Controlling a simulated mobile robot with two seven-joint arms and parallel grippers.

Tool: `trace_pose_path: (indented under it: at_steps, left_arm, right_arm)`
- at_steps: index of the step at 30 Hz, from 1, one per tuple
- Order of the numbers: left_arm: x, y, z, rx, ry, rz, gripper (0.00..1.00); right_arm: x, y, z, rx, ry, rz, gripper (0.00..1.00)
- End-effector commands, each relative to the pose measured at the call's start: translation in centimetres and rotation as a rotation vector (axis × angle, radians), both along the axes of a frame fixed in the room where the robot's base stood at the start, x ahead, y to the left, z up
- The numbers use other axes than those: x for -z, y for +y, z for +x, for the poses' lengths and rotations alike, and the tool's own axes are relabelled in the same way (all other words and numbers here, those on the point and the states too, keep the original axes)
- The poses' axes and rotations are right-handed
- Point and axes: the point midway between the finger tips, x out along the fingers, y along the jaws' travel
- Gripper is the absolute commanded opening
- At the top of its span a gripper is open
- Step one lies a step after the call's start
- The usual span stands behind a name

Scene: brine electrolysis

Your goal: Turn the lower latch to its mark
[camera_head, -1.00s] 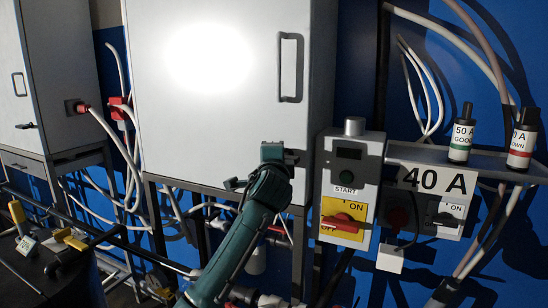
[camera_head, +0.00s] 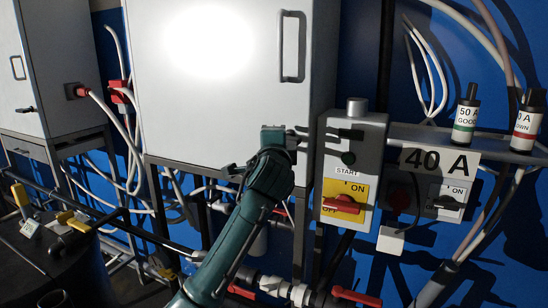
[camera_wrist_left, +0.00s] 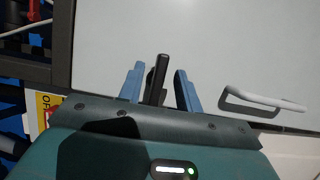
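The lower latch is a black lever (camera_wrist_left: 154,78) on the white cabinet door. In the left wrist view it stands between the two blue fingers of my left gripper (camera_wrist_left: 160,88). The fingers are apart, with a clear gap on the lever's right side and a narrow one on its left. In the head view my left gripper (camera_head: 286,138) is at the cabinet's lower right, below the door handle, and mostly hides the latch. I cannot make out its mark. My right gripper is not in view.
The grey door handle (camera_head: 292,47) is above the gripper and also shows in the wrist view (camera_wrist_left: 260,104). Two labelled bottles (camera_head: 466,115) stand on a shelf. Pipes run below.

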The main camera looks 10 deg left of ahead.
Motion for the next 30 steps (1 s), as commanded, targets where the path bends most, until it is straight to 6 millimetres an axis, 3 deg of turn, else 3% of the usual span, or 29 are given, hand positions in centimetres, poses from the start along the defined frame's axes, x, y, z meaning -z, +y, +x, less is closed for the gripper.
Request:
trace_pose_path:
  at_steps: [6,12,18,27,30]
  left_arm:
    - [0.2,-1.0,-4.9,0.004,-0.002,-0.002,0.35]
    - [0.1,-1.8,-8.2,0.003,0.0,-0.001,0.35]
    - [0.0,-2.0,-9.6,0.001,-0.001,-0.001,0.35]
    - [0.0,-2.0,-9.7,0.001,0.001,0.0,0.35]
    - [1.0,-2.0,-9.6,0.009,0.013,-0.015,0.35]
  right_arm:
    - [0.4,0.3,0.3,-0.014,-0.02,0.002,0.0]
    - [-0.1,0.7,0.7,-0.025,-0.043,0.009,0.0]
    - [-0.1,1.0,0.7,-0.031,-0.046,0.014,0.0]
    - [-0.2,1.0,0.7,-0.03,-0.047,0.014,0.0]
    - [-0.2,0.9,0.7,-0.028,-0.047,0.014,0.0]
